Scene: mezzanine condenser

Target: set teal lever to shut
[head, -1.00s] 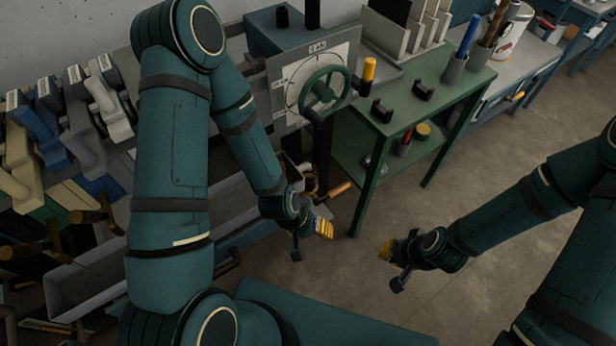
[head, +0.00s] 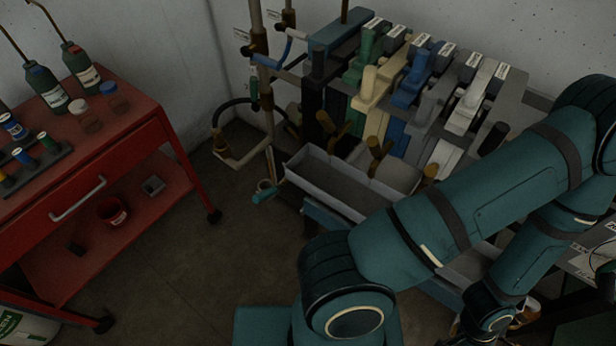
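A small teal handle (head: 265,194) sticks out low beside the pipework at the left end of the lever bench, above the floor. It looks like the teal lever; its exact setting is too small to tell. Nothing of mine touches it. My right gripper is outside the view.
A bank of green (head: 367,50), cream, blue and grey levers stands behind a grey trough (head: 325,180). Vertical pipes (head: 262,70) rise left of it. A red cart (head: 95,185) with bottles stands at the left. Bare floor (head: 215,260) lies between cart and bench.

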